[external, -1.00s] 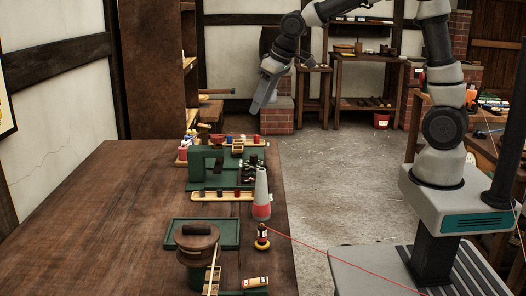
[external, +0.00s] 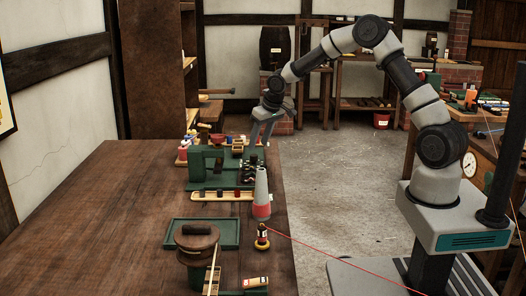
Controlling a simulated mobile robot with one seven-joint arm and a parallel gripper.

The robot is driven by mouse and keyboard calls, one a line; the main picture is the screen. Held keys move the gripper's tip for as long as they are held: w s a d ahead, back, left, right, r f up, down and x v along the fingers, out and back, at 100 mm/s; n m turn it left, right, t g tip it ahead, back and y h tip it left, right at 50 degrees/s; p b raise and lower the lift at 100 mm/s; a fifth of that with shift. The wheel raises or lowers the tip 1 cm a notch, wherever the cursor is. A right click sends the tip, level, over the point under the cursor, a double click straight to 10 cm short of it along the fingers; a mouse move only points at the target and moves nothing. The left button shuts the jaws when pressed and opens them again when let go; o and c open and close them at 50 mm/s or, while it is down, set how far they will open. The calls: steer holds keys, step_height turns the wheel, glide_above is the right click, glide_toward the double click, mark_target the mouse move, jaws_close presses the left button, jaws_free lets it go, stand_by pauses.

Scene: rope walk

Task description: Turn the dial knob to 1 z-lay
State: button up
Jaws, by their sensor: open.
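I cannot make out the dial knob or its "1 z-lay" mark for certain at this size. A green machine (external: 196,163) with an arched frame stands on the far part of the wooden table (external: 105,220). Small dark parts sit at its right side, too small to tell apart. My gripper (external: 262,141) is open and points down at the table's far right edge, just behind and to the right of the green machine. Its fingers are apart, and nothing shows between them. I cannot tell whether it touches anything.
A grey and red cone (external: 262,196) stands at the table's right edge. A small dark bottle-like figure (external: 262,238) is nearer, by a red line. The table's left is clear.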

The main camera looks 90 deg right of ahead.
mark_target(254, 155)
steer(key=x, duration=0.6)
steer(key=shift+b, duration=0.3)
steer(key=c, duration=1)
steer(key=shift+c, duration=0.2)
